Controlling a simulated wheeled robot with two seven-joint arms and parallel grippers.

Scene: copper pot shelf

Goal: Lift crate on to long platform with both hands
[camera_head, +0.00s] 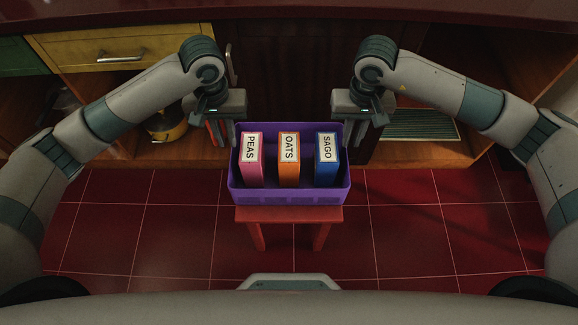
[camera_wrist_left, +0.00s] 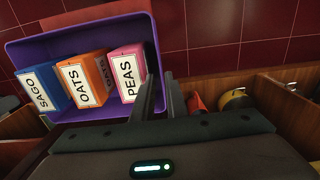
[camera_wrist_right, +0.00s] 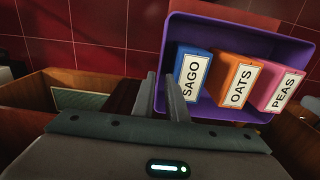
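The purple crate (camera_head: 290,195) holds a pink PEAS box (camera_head: 251,160), an orange OATS box (camera_head: 289,160) and a blue SAGO box (camera_head: 326,160), all upright. It is level, over a red stool (camera_head: 290,214); whether it rests on it or hangs just above I cannot tell. My left gripper (camera_wrist_left: 160,90) is at the crate's left side wall beside PEAS, its fingers on either side of the wall with little gap. My right gripper (camera_wrist_right: 162,90) is likewise at the right side wall beside SAGO. Both look shut on the wall; the contact is partly hidden.
Beyond the crate stand wooden cabinets with a yellow drawer (camera_head: 125,48) and open lower shelves. A yellow pot (camera_head: 165,125) stands in the left shelf, a green ribbed panel (camera_head: 418,124) in the right one. A dark red countertop (camera_head: 290,12) runs along the top. The tiled floor (camera_head: 150,235) around the stool is clear.

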